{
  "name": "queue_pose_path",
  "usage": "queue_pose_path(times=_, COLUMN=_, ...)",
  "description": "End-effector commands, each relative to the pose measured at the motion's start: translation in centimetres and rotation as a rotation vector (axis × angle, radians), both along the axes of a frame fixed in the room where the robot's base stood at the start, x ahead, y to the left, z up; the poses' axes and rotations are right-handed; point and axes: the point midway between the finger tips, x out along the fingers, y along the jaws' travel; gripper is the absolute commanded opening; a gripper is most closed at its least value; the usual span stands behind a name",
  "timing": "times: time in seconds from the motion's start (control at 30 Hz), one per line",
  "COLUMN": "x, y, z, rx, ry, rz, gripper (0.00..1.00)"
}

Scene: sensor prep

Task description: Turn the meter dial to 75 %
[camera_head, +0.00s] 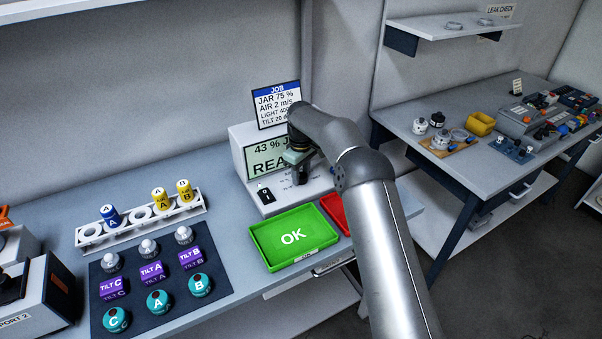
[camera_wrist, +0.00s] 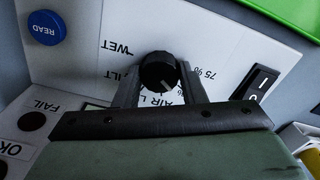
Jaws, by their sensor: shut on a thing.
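The meter (camera_head: 240,148) is a white box at the back of the bench. Its green display (camera_head: 262,160) shows "43 %" and part of a word starting "REA", partly hidden by my arm. In the wrist view the black round dial (camera_wrist: 158,71) sits between my gripper's fingers. My gripper (camera_wrist: 160,85) is shut on the dial. A "75 %" mark (camera_wrist: 205,73) is printed on the panel beside the dial. In the head view my gripper (camera_head: 301,175) is down at the meter's panel and hides the dial.
A job sign (camera_head: 278,105) above the meter reads "JAR 75 %". A blue READ button (camera_wrist: 47,28) and a black rocker switch (camera_wrist: 257,82) flank the dial. A green OK tray (camera_head: 265,235) and a red tray (camera_head: 336,212) stand in front.

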Motion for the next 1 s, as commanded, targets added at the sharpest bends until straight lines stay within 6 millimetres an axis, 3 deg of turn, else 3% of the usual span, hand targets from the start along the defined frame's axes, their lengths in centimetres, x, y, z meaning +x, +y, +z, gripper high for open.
queue_pose_path(times=0.6, x=0.14, y=0.03, z=0.27, rx=0.002, ry=-0.007, rz=0.558, gripper=0.14)
queue_pose_path(times=1.0, x=0.13, y=0.08, z=0.26, rx=0.001, ry=-0.007, rz=0.759, gripper=0.14)
